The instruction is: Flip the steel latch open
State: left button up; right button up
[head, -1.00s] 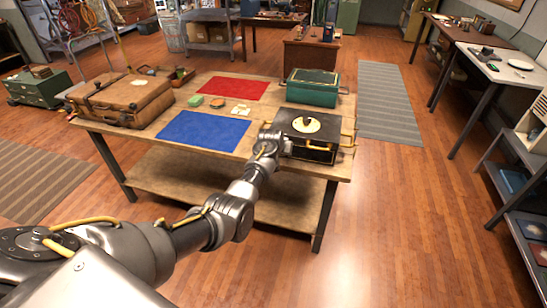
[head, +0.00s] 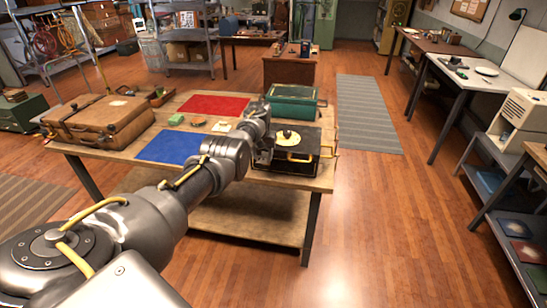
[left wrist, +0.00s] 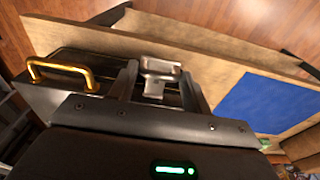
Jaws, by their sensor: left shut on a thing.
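A black box (head: 299,155) with brass handles and a pale disc on its lid stands at the table's right front corner. The steel latch (left wrist: 160,72) on the box shows in the left wrist view, between my fingers. My left gripper (left wrist: 157,88) is shut on the latch. In the head view my left gripper (head: 262,157) is at the box's left front, and my own wrist hides much of it and the latch. A brass handle (left wrist: 60,72) of the box lies left of the fingers in the left wrist view. My right gripper is not in view.
The wooden table (head: 133,152) also holds a brown suitcase (head: 100,121), a blue mat (head: 170,146), a red mat (head: 215,105) and a green box (head: 292,104) close behind the black box. Open floor (head: 375,205) lies to the right.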

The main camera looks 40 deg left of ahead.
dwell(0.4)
pick_arm(q)
jog(key=o, duration=0.9)
jog(key=shift+o, duration=1.2)
jog(key=shift+w+a, duration=0.1)
notch_tip(320, 180, up, 3)
jog(key=shift+f+p, duration=0.1)
jog(key=shift+p, duration=0.75)
notch_tip(320, 180, up, 8)
jog(key=b, duration=0.1)
jog(key=shift+s, duration=0.35)
jog(key=shift+f, duration=0.1)
